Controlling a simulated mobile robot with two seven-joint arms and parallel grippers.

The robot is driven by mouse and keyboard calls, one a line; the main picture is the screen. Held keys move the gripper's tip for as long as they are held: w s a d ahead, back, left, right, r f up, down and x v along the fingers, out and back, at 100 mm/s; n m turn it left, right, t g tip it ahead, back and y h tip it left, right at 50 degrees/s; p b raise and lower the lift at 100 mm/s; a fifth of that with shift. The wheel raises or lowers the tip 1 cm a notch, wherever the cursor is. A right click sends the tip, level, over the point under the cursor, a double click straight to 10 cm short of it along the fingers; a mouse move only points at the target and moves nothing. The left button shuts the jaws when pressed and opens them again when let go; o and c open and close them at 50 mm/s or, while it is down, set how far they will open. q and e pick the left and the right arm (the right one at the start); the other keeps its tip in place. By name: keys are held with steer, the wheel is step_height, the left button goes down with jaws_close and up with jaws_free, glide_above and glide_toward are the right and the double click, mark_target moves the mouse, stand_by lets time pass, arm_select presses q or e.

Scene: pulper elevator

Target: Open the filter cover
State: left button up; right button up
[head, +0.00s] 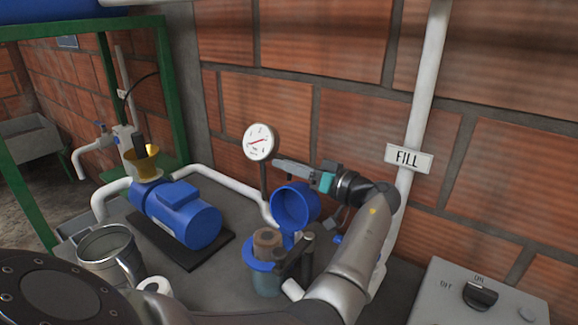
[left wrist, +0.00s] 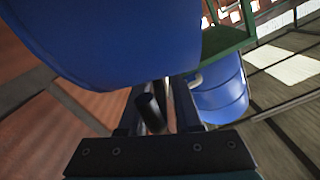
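The filter cover (head: 293,205) is a round blue cap, swung up and tilted open beside the filter housing (head: 264,267). A brown cylindrical filter (head: 267,240) shows in the uncovered top of the housing. My left gripper (head: 279,165) is behind the cover's upper edge, pointing left. In the left wrist view a large blue surface, apparently the cover (left wrist: 110,40), fills the top. The fingers (left wrist: 158,100) stand apart there, with a dark rod (left wrist: 150,112) between them that does not clearly touch both. My right gripper is not seen.
A blue motor (head: 180,212) with a yellow funnel (head: 143,162) stands left of the housing. A metal bucket (head: 108,252) is at front left. A pressure gauge (head: 259,141) rises behind the cover. A grey switch box (head: 478,298) is at lower right; a white pipe bears a FILL sign (head: 408,158).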

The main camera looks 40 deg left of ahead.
arm_select(q)
jaws_close()
stand_by(1.1)
